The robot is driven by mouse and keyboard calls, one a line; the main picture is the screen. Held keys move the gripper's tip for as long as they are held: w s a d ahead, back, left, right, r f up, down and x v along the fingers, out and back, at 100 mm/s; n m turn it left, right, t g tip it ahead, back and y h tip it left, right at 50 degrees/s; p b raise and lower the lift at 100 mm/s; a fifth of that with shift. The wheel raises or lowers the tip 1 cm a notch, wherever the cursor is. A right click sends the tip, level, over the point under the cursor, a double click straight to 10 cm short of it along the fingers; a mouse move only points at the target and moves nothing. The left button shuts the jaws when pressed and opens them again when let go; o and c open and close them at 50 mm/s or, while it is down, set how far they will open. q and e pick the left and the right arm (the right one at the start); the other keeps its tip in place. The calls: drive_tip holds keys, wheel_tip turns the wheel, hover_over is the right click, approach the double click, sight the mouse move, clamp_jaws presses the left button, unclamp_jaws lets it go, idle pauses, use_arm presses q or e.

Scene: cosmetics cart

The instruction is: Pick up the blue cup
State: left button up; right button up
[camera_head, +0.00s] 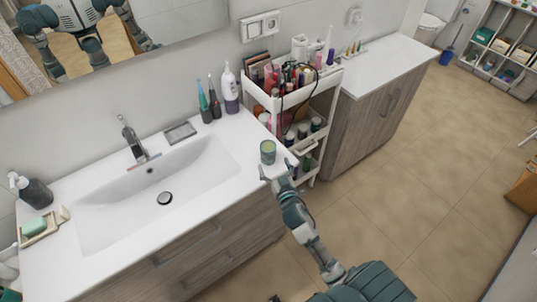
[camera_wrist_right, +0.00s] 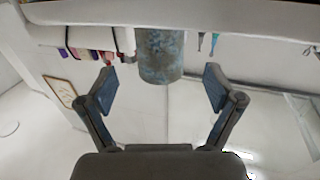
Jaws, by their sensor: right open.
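The blue cup (camera_head: 268,152) stands upright at the right front corner of the white sink counter in the head view. It looks bluish-green with a mottled pattern. My right gripper (camera_head: 274,173) is open and empty just on the near side of the cup. Its two fingers (camera_wrist_right: 160,92) show apart in the wrist view, one to each side of the cup's line. My left gripper is not in view.
A white cart (camera_head: 331,77) crowded with cosmetics stands right of the counter. A white bottle (camera_head: 230,90) and toothbrush holders (camera_head: 206,115) stand behind the cup. The sink basin (camera_head: 155,195) lies to its left. A green soap (camera_head: 34,227) sits far left.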

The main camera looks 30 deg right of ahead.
sight(271, 158)
drive_tip(key=shift+x, duration=0.8)
drive_tip(key=x, duration=0.4)
drive_tip(key=shift+w+d+f, duration=0.1)
drive_tip(key=shift+w, duration=0.1)
drive_tip(key=shift+w+d+f, duration=0.1)
drive_tip(key=shift+w, duration=0.35)
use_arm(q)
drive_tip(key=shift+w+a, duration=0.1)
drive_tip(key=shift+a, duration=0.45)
use_arm(e)
drive_tip(key=shift+s, duration=0.1)
drive_tip(key=shift+c, duration=0.2)
drive_tip(key=c, duration=1.2)
drive_tip(key=shift+c, duration=1)
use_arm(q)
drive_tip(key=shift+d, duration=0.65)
